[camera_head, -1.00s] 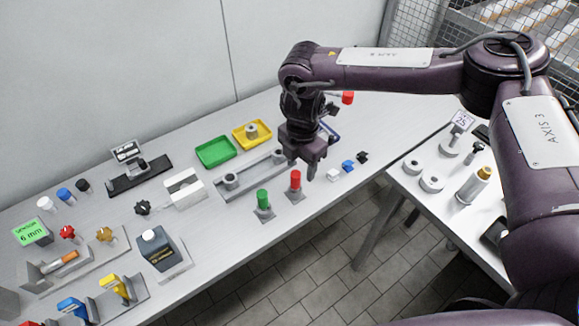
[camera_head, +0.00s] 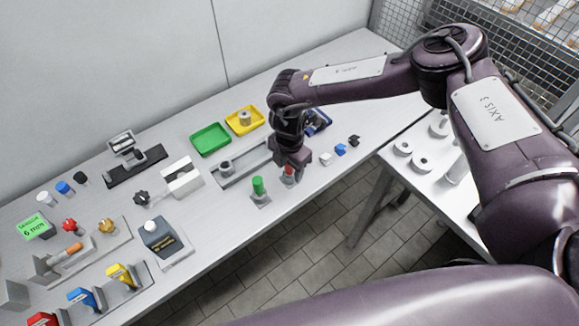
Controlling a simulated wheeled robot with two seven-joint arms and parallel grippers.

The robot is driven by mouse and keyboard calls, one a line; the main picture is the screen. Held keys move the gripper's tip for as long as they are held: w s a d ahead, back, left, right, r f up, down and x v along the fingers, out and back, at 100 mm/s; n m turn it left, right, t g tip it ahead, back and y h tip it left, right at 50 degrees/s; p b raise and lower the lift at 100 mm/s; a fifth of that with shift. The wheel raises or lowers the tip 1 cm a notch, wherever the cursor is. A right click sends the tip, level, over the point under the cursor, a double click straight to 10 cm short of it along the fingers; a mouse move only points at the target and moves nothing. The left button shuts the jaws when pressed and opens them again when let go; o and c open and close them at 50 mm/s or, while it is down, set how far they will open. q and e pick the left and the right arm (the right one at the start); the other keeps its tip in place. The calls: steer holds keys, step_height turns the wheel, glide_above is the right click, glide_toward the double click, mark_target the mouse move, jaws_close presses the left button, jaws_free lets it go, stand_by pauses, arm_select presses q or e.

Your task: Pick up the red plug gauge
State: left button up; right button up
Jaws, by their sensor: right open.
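The red plug gauge (camera_head: 288,171) stands upright on its small grey base near the front edge of the table. My right gripper (camera_head: 291,168) is directly over it, with its open fingers down around or just in front of its red top, so the gauge is partly hidden. I cannot tell whether the fingers touch it. My left gripper is not in view.
A green plug gauge (camera_head: 258,187) stands close to the left of the red one. A grey fixture rail (camera_head: 232,172) lies behind. White, blue and black small blocks (camera_head: 340,149) lie to the right. Green (camera_head: 210,140) and yellow (camera_head: 244,120) trays stand at the back.

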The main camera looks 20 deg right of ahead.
steer(key=c, duration=0.9)
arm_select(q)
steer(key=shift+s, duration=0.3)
arm_select(e)
steer(key=shift+c, duration=0.3)
steer(key=shift+r, duration=0.1)
